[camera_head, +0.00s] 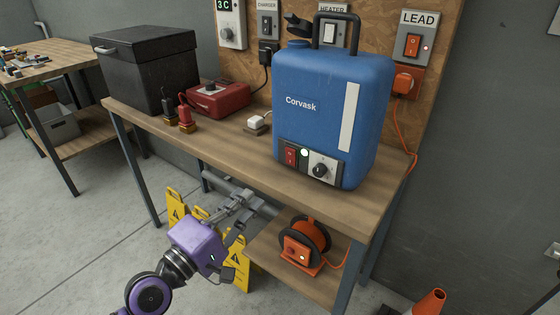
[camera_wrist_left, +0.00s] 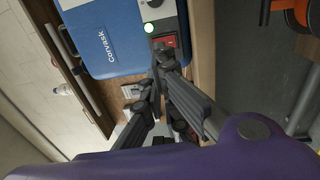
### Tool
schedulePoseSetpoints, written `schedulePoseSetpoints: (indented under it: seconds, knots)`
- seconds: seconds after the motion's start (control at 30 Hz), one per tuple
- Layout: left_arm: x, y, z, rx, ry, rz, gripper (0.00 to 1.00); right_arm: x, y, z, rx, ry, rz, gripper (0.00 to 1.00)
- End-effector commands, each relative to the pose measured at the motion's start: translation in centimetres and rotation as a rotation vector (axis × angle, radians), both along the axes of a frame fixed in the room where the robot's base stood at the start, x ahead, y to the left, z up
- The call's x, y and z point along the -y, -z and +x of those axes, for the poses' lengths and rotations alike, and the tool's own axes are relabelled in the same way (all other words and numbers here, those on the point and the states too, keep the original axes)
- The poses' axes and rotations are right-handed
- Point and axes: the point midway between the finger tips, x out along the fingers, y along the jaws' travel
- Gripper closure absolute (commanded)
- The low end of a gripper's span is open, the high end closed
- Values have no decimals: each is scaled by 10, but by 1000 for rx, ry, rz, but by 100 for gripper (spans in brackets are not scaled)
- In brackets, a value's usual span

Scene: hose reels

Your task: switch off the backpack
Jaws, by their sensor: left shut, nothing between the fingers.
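The backpack (camera_head: 330,125) is a blue tank marked Corvask, standing upright on the workbench. My left gripper (camera_head: 250,203) is shut and empty, in front of the bench and below the panel in the head view. In the left wrist view, the closed fingertips (camera_wrist_left: 163,60) appear just below the red switch (camera_wrist_left: 166,42) and partly overlap its edge; I cannot tell whether they touch. My right gripper is not in view.
The bench (camera_head: 225,160) also holds a black box (camera_head: 148,68), a red unit (camera_head: 217,99) and small plugs. Wall sockets include one marked LEAD (camera_head: 413,45). Below are an orange cable reel (camera_head: 300,245) and yellow floor signs (camera_head: 237,262). An orange cone (camera_head: 430,303) stands right.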

Motion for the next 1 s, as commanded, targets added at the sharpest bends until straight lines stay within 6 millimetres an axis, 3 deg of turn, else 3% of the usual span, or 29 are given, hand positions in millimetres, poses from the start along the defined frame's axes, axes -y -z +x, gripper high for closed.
schedulePoseSetpoints:
  seconds: [0.23, 0.37, 0.8, 1.0]
  knots:
    - [2, -1, 3, 2, -1, 2, 100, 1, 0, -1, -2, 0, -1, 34]
    - [10, -4, 15, 4, -1, 1, 100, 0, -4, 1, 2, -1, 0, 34]
    - [63, -15, 87, 4, 0, 2, 100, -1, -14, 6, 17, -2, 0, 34]
    - [77, -16, 107, 2, 0, 3, 100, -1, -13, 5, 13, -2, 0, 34]
